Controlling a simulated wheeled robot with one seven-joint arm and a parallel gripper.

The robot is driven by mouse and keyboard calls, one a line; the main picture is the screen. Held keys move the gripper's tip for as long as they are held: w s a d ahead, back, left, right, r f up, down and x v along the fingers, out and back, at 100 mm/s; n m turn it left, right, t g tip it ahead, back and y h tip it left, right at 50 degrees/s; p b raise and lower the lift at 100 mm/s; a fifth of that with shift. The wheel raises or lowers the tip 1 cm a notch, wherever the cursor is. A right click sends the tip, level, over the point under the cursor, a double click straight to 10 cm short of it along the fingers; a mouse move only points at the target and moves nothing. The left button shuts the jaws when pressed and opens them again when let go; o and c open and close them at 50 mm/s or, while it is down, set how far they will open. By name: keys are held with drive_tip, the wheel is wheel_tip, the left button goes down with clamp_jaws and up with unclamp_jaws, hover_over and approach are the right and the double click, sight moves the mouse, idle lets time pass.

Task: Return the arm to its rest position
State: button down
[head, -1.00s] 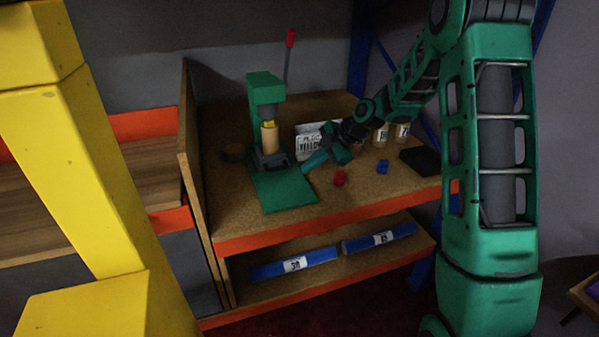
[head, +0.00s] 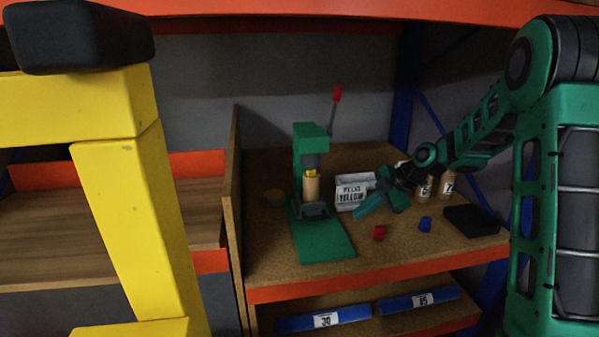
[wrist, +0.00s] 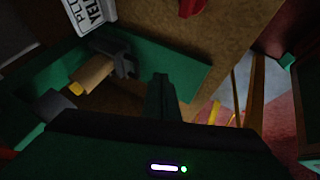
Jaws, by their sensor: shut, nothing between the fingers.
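My gripper (head: 368,205) is at the end of my green arm in the head view, above the bench shelf and to the right of the green press. Its fingers are together with nothing between them. In the wrist view the closed fingers (wrist: 161,98) point over the press's green base plate. The arm is bent, reaching in from the right side of the head view.
The green press (head: 310,145) holds a tan cylinder (head: 311,188). A white sign box (head: 351,195), red block (head: 379,233), blue block (head: 425,223), black pad (head: 471,221) and tan containers (head: 447,184) stand nearby. Blue rolls (head: 325,319) lie on the shelf below. A wooden side panel (head: 233,210) bounds the left.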

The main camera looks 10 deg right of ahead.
drive_tip(key=s+d+r+m+g+h, duration=0.1)
drive_tip(key=s+d+r+m+h, duration=0.2)
drive_tip(key=s, duration=0.4)
drive_tip(key=s+d+m, duration=0.3)
drive_tip(key=s+m, duration=0.3)
drive_tip(key=s, duration=0.1)
drive_tip(key=s+d+r+m+g+h, duration=0.1)
drive_tip(key=s+d+r+m+h, duration=0.2)
drive_tip(key=s, duration=0.4)
drive_tip(key=s+d+f+m+g, duration=0.1)
drive_tip(key=s+d+m+g, duration=0.1)
drive_tip(key=s+m, duration=1.1)
drive_tip(key=s, duration=0.9)
drive_tip(key=shift+d+f+m+g, duration=0.2)
drive_tip(key=shift+d+m+g, duration=0.1)
drive_tip(key=shift+d, duration=0.1)
drive_tip(key=shift+w+f, duration=0.25)
drive_tip(key=shift+w, duration=0.4)
